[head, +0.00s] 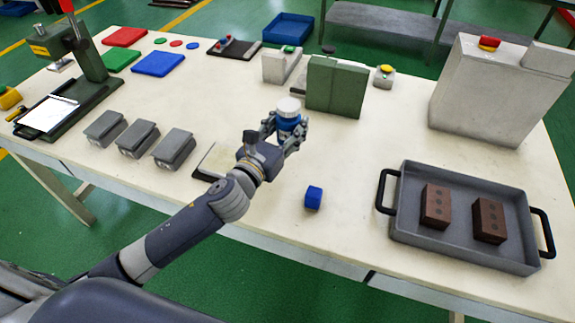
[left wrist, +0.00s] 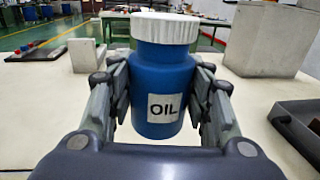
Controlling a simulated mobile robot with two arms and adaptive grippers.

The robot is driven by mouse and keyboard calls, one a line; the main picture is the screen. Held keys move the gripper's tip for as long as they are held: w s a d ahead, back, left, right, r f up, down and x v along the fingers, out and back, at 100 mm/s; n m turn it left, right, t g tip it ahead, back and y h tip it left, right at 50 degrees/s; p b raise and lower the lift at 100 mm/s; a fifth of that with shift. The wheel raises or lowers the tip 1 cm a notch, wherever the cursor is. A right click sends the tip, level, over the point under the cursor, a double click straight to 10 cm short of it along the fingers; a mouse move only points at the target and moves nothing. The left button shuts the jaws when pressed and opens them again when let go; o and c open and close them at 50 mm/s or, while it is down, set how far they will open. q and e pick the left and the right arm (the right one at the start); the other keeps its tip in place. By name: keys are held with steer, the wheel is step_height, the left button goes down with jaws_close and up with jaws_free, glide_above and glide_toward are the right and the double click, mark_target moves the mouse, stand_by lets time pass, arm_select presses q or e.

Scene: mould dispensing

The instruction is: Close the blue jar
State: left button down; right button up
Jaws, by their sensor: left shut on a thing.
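The blue jar (head: 288,121) stands out over the middle of the table in the head view, with a white lid (head: 288,104) on its top. My left gripper (head: 284,132) is shut around the jar's body. In the left wrist view the blue jar (left wrist: 163,85) is upright between the two fingers and bears an "OIL" label. Its white ribbed lid (left wrist: 165,29) sits on top; I cannot tell whether it is screwed tight. I cannot tell whether the jar's base touches the table. My right gripper is not in view.
A small blue cube (head: 313,198) lies nearer the front edge. A grey tray (head: 455,253) with two brown bricks is at the right. Three grey moulds (head: 138,137) lie at the left. A green block (head: 336,87) stands behind the jar. The table between cube and tray is clear.

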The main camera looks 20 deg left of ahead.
arm_select(q)
steer(key=shift+w+r, duration=0.1)
steer(key=shift+w, duration=0.05)
steer(key=shift+w+d, duration=0.1)
steer(key=shift+d, duration=0.1)
steer(key=shift+f, duration=0.35)
step_height(320, 180, down, 6)
steer(key=shift+a+r+b, duration=0.1)
steer(key=shift+r+b, duration=0.15)
steer(key=shift+b, duration=0.7)
steer(key=shift+f, duration=0.1)
steer(key=shift+f+b, duration=0.6)
steer(key=shift+f, duration=1.3)
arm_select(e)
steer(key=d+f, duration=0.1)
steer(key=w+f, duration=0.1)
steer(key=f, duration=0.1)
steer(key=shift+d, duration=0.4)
